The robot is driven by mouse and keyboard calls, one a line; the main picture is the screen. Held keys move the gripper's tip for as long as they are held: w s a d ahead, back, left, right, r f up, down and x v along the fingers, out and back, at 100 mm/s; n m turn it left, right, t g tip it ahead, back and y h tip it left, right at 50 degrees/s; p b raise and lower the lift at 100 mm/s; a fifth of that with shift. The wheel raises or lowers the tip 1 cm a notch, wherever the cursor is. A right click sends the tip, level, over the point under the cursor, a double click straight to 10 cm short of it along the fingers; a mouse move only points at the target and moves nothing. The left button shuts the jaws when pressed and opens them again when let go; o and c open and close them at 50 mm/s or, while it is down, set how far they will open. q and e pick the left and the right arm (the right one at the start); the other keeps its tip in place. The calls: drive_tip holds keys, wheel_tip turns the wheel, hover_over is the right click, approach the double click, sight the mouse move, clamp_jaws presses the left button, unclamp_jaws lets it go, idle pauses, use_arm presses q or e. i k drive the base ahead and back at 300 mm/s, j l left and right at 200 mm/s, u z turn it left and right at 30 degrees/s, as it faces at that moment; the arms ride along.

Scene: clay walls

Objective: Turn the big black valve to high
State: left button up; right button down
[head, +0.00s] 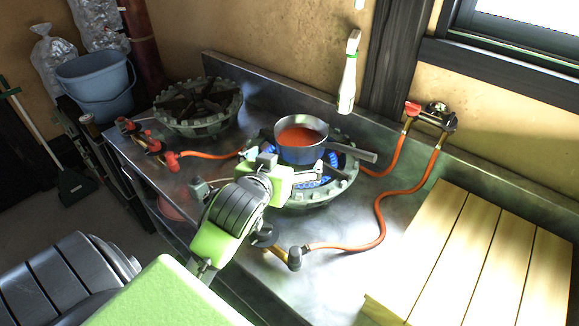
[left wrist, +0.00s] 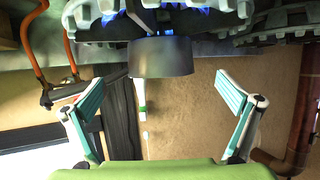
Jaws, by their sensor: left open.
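The big black valve looks to be the dark round knob (head: 265,235) on a brass fitting at the counter's front, joined to an orange hose. It sits just below and beside my left gripper (head: 293,168), apart from its fingers. The setting of the knob is too small to read. My left gripper is open and empty, pointing towards the lit burner (head: 325,192) and the pot (head: 300,153) of red soup. The left wrist view looks upside down; the open fingers (left wrist: 160,96) show there with the dark pot (left wrist: 160,58) beyond them. My right gripper is not in view.
An unlit burner (head: 198,105) stands at the back left, with red-handled valves (head: 172,160) near it. An orange hose (head: 382,215) crosses the counter to a wall valve (head: 437,115). Wooden slats (head: 480,250) cover the right. A white-green bottle (head: 349,72) is at the wall.

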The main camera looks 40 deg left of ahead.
sight(265, 233)
drive_tip(key=u, duration=1.3)
